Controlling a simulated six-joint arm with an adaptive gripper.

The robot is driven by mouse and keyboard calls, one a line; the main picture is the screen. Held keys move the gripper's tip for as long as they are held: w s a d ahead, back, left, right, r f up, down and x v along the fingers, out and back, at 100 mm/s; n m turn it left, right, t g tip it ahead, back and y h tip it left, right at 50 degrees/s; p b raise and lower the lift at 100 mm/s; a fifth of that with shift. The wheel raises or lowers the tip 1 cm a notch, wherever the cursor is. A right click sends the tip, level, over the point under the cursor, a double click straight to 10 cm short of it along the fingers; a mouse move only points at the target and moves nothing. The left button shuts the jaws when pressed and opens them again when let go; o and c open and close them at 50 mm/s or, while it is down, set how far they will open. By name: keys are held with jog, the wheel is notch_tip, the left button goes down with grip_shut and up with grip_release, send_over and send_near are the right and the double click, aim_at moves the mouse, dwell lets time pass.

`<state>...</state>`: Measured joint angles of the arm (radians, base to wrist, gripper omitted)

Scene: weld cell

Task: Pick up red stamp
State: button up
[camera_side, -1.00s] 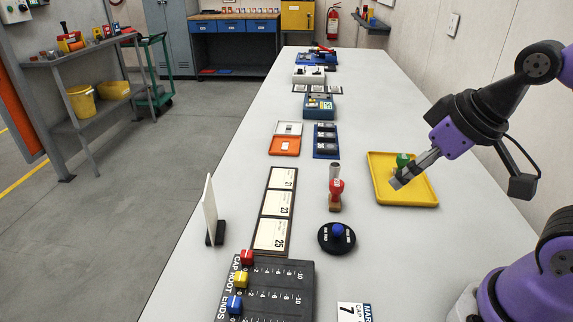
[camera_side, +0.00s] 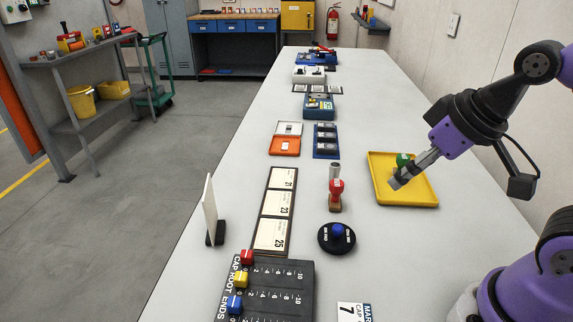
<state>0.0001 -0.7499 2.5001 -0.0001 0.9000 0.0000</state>
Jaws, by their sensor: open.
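The red stamp (camera_side: 336,188) stands upright on the white table, with a grey-brown handle top, a red middle and a brown base. My gripper (camera_side: 396,182) is over the yellow tray (camera_side: 421,203), to the right of the red stamp and apart from it. A green object (camera_side: 403,160) shows in the tray, right behind my gripper, which partly hides it. The fingers are small in this view, and I see nothing held between them.
A black round dial with a blue knob (camera_side: 337,230) sits just in front of the stamp. A board with number cards (camera_side: 274,207) lies left of it. A black slider panel (camera_side: 275,290) is at the front. Bare table lies between stamp and tray.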

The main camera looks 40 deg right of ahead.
jog(key=n+g+y, duration=0.1)
jog(key=n, duration=0.3)
send_near(338, 183)
jog(key=shift+n+g+y, duration=0.3)
jog(key=shift+y, duration=0.1)
jog(key=f, duration=0.1)
jog(key=w+f, duration=0.2)
jog(key=f, duration=0.1)
jog(key=shift+w+d+f, duration=0.1)
jog(key=shift+w+d, duration=0.1)
jog(key=shift+d, duration=0.1)
jog(key=x, duration=0.5)
jog(key=shift+a+f, duration=0.35)
jog(key=shift+a, duration=0.1)
grip_shut()
